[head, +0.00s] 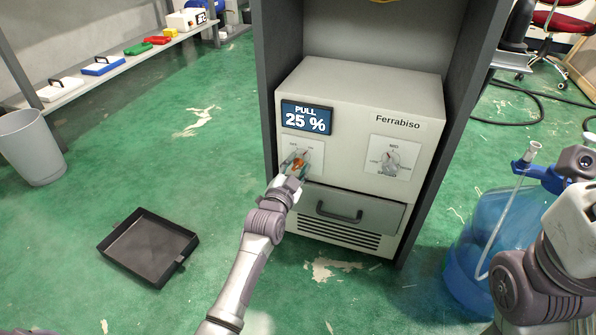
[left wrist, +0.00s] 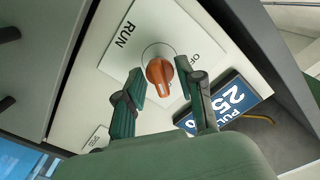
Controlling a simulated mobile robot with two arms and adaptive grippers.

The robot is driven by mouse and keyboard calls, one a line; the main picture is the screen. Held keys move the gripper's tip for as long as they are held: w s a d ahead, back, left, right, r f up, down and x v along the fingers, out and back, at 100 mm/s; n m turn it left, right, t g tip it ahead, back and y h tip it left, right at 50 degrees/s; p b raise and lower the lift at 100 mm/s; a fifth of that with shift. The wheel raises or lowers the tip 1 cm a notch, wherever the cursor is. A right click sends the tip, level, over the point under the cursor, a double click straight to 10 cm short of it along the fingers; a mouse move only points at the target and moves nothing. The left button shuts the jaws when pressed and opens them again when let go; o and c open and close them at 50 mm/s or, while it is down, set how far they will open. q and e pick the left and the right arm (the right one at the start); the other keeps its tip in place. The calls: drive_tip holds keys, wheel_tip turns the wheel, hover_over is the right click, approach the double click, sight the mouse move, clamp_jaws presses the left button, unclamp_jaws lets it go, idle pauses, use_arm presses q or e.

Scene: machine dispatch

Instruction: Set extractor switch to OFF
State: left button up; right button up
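The extractor (head: 355,110) is a pale box marked "Ferrabiso" in a dark grey frame, with a blue display (head: 306,118) reading "PULL 25 %". Its orange switch knob (head: 298,163) sits on a white plate below the display. In the left wrist view the orange knob (left wrist: 160,72) shows near the "RUN" and partly hidden "OFF" labels; a pale mark is on its lower end. My left gripper (head: 293,166) is at the knob. Its fingers (left wrist: 168,100) are apart, one on each side of the knob's lower end; contact is unclear. My right arm shows at right, its fingers out of view.
A grey dial (head: 391,161) is right of the orange knob. A drawer (head: 352,209) with a dark handle lies below. A black tray (head: 148,249) is on the green floor, and a blue bottle (head: 480,245) stands at right. A bin (head: 30,147) stands at left.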

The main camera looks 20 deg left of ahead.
use_arm(q)
drive_tip(key=shift+w, duration=0.45)
drive_tip(key=shift+c, duration=0.3)
clamp_jaws()
